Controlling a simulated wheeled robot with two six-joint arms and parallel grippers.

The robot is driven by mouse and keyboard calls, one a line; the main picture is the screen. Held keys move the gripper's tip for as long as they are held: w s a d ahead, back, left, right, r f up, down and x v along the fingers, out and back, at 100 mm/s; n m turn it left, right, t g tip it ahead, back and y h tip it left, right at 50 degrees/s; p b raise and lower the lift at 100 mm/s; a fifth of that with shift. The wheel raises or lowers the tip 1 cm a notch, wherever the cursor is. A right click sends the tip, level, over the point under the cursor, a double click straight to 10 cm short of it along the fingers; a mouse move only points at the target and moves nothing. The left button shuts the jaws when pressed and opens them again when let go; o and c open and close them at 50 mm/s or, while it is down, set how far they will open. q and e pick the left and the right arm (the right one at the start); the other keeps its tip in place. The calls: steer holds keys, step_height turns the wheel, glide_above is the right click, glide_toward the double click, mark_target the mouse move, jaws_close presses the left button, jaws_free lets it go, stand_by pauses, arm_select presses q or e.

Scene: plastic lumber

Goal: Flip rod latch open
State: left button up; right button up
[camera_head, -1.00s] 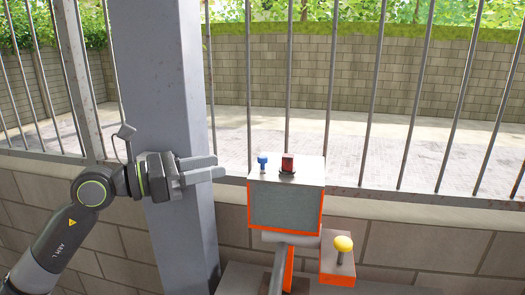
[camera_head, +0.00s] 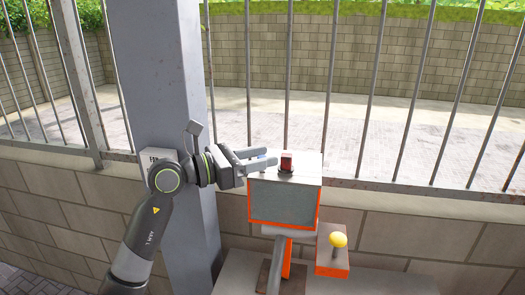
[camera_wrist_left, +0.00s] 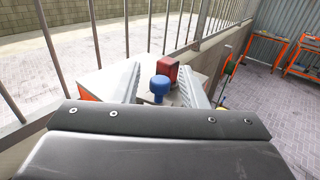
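A grey-faced box with orange edges (camera_head: 282,206) stands at the middle of the head view. On its pale top are a blue knob and a red block-shaped switch (camera_head: 287,162). My left gripper (camera_head: 270,157) is at the box's top left, its fingers pointing right. In the left wrist view the fingers are apart, with the blue knob (camera_wrist_left: 160,88) between them and a visible space on each side. The red switch (camera_wrist_left: 168,70) is just beyond the knob. I cannot tell which part is the rod latch. My right gripper is not in view.
A yellow knob (camera_head: 338,240) stands on an orange-edged block to the lower right of the box. A thick grey post (camera_head: 172,90) rises behind my left arm. Metal fence bars and a low block wall (camera_head: 420,235) run behind the box.

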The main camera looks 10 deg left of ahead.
arm_select(q)
steer(key=shift+w+d, duration=0.25)
steer(key=shift+d, duration=0.1)
jaws_close()
steer(key=shift+a+f+b, duration=0.1)
steer(key=shift+f+b, duration=0.05)
steer(key=shift+b, duration=0.15)
steer(key=m+g+b, duration=0.1)
steer(key=b, duration=0.1)
steer(key=g+h+b, duration=0.1)
steer(key=b, duration=0.1)
steer(key=shift+a+f+m, duration=0.2)
steer(key=shift+m, duration=0.2)
steer(key=shift+r+m+g+h+b, duration=0.1)
steer(key=shift+m+g+h+b, duration=0.35)
steer(key=shift+g+b, duration=0.35)
steer(key=shift+r, duration=0.15)
